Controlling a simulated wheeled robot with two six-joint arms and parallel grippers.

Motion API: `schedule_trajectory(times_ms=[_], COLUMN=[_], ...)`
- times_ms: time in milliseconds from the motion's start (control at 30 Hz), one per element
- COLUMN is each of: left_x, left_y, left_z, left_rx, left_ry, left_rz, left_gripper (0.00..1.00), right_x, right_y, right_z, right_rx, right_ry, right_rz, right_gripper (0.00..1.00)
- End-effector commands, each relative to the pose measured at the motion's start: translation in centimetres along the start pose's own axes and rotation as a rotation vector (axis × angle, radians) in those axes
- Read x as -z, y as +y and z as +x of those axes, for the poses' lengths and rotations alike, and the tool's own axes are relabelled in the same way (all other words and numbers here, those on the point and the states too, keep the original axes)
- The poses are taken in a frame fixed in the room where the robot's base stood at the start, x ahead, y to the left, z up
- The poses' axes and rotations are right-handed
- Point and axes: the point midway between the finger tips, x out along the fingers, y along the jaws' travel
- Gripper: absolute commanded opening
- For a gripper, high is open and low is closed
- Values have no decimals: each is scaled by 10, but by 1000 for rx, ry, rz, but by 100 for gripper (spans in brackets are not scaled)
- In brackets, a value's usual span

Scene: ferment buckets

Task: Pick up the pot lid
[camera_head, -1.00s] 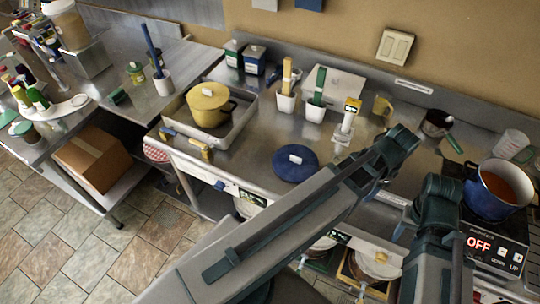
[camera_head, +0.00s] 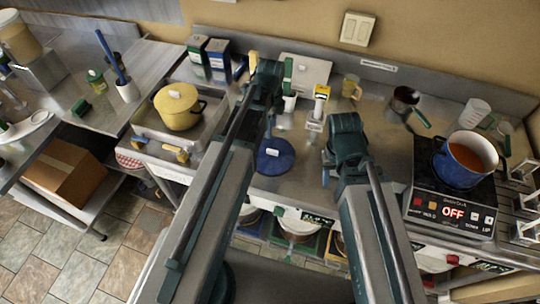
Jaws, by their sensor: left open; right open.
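The blue round pot lid (camera_head: 285,163) with a pale knob lies flat on the steel counter in the middle of the head view. My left arm reaches over its left side and hides part of it. My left gripper (camera_head: 269,128) is open, pointing down above the far edge of the lid; its fingers are small and dark, and I cannot tell if they touch it. My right gripper (camera_head: 327,166) is open, to the right of the lid, partly hidden by my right arm. A blue pot (camera_head: 452,175) with reddish soup stands uncovered on the cooker at the right.
A yellow lidded pot (camera_head: 178,113) stands in a steel tray (camera_head: 214,116) at the left. Containers with utensils and a yellow-topped bottle (camera_head: 317,108) stand behind the lid. A saucepan (camera_head: 403,101) and a cooker (camera_head: 425,196) are at the right.

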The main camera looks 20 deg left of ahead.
Motion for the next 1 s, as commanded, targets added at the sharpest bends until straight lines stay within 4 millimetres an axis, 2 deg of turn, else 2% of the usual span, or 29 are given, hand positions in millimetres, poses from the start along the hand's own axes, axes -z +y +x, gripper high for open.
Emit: schedule_trajectory(times_ms=[33,500,833,1000], left_x=[0,1,1,2], left_y=[0,0,0,-2], left_z=[11,74,79,91], left_rx=[0,0,0,0], left_ry=[0,0,0,0], left_rz=[0,-1,-1,-1], left_gripper=[49,49,49,49], right_x=[1,4,5,5], right_y=[-1,-7,-7,-8], right_z=[10,73,78,90], right_rx=[0,-1,-1,-1], right_ry=[0,0,0,0], right_rz=[-1,-3,-3,-2], right_gripper=[50,50,50,50])
